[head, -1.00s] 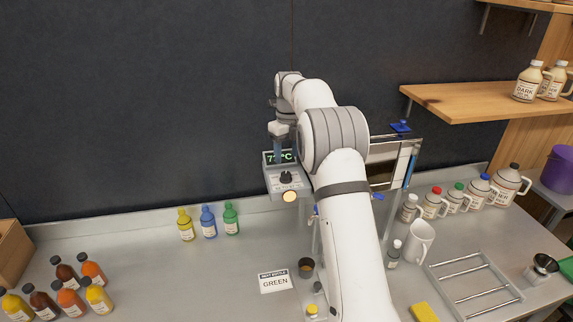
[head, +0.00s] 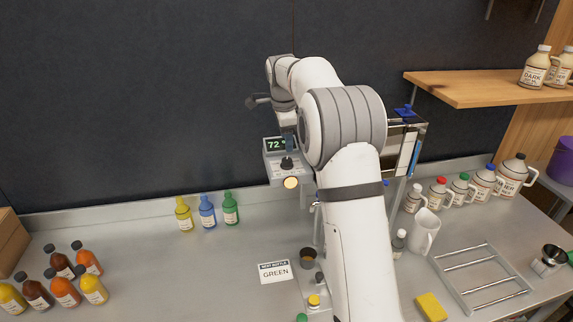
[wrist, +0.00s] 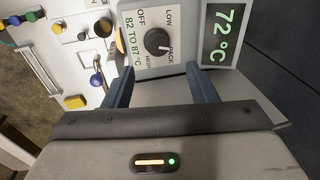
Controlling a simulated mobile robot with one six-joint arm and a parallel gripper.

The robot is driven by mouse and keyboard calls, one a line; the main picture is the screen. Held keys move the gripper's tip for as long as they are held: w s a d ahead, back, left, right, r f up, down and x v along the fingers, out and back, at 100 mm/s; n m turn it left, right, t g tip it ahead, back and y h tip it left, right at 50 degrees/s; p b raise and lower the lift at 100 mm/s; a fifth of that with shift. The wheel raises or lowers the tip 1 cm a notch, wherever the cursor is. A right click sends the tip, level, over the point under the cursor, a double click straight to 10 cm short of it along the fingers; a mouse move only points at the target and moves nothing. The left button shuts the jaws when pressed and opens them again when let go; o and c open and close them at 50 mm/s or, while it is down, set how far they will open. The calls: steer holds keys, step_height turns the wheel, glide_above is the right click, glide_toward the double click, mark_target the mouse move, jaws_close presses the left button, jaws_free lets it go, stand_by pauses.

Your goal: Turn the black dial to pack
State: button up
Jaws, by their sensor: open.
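The black dial (wrist: 157,41) sits on a light grey control panel (wrist: 133,62) in the wrist view, ringed by the words OFF, LOW, PACK and HIGH. A small light mark on the dial seems to face the PACK and HIGH side; its exact setting is unclear. The dial also shows in the head view (head: 287,163), on the box front. My gripper (wrist: 159,72) is open, with its blue-grey fingers apart on either side of the dial's line and nothing between them.
A green display (wrist: 222,34) beside the dial reads 72 °C. A round lit lamp (head: 291,183) is below the dial. Yellow, blue and green bottles (head: 207,211) stand to the left. A NEXT BOTTLE card (head: 275,272) reads GREEN. A dark wall rises behind.

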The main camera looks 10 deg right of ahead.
mark_target(287, 160)
steer(key=shift+w+f+n+t+h+b, duration=0.15)
steer(key=shift+f+n+t+b, duration=0.3)
steer(key=shift+f+n, duration=1.25)
steer(key=shift+f+n+t+h+b, duration=0.1)
steer(key=shift+f+n+t+b, duration=0.45)
steer(key=shift+n, duration=2.1)
steer(key=shift+w+f+n+t+h+b, duration=0.15)
steer(key=shift+f+n+b, duration=0.55)
steer(key=shift+f+n, duration=1.15)
steer(key=shift+r+n, duration=0.3)
steer(key=shift+r, duration=0.05)
steer(key=shift+c, duration=0.5)
steer(key=c, duration=0.9)
steer(key=shift+s+d+n+t+y, duration=0.15)
steer(key=shift+n+y, duration=0.15)
steer(key=shift+n, duration=0.6)
steer(key=shift+w+n+t+y, duration=0.1)
steer(key=shift+n+y, duration=0.2)
steer(key=shift+n, duration=0.6)
steer(key=o, duration=1)
